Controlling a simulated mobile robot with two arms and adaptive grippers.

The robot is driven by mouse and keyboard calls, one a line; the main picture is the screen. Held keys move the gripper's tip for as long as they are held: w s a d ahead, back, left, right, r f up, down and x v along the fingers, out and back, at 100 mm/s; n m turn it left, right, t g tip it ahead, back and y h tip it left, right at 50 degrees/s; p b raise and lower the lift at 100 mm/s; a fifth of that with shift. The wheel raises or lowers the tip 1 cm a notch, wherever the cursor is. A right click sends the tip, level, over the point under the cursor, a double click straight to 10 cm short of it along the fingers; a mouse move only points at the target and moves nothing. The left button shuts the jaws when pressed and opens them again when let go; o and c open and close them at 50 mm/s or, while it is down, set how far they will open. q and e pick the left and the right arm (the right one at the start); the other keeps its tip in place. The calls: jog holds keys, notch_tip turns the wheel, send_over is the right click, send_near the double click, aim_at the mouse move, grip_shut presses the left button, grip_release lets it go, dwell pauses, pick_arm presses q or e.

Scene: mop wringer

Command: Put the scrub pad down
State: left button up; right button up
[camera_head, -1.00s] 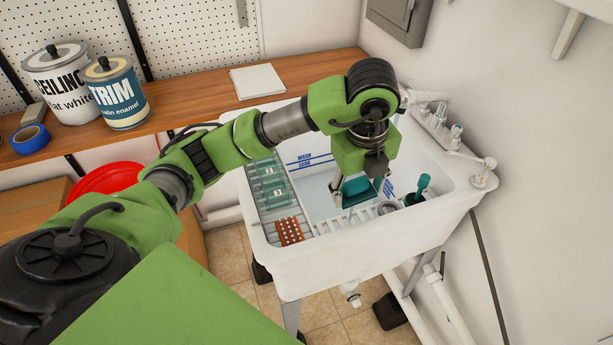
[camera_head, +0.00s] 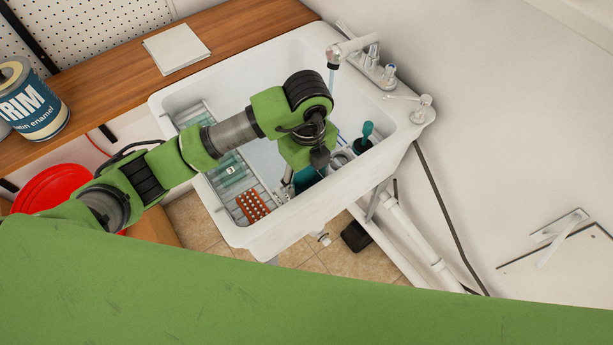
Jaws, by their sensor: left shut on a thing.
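My left gripper (camera_head: 302,183) points down into the white utility sink, at its right front part. It is shut on a teal scrub pad (camera_head: 306,176), which shows only partly below the wrist. The wrist hides most of the fingers and the pad's far side, so I cannot tell whether the pad touches anything beneath. A slatted rack (camera_head: 270,196) lies along the sink's left side, with a green numbered marking (camera_head: 229,169) on it. An orange-red dotted piece (camera_head: 254,206) lies on the rack's front part. My right gripper is not in view.
The sink's white rim (camera_head: 247,236) surrounds the work area. A teal-handled tool (camera_head: 366,131) stands in a holder at the sink's right. A faucet (camera_head: 352,47) rises at the back. A wooden counter (camera_head: 220,35) with paper (camera_head: 176,47) and a paint can (camera_head: 34,103) is behind left.

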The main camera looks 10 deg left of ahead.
pick_arm(q)
jog(key=shift+f, duration=1)
jog(key=o, duration=1.1)
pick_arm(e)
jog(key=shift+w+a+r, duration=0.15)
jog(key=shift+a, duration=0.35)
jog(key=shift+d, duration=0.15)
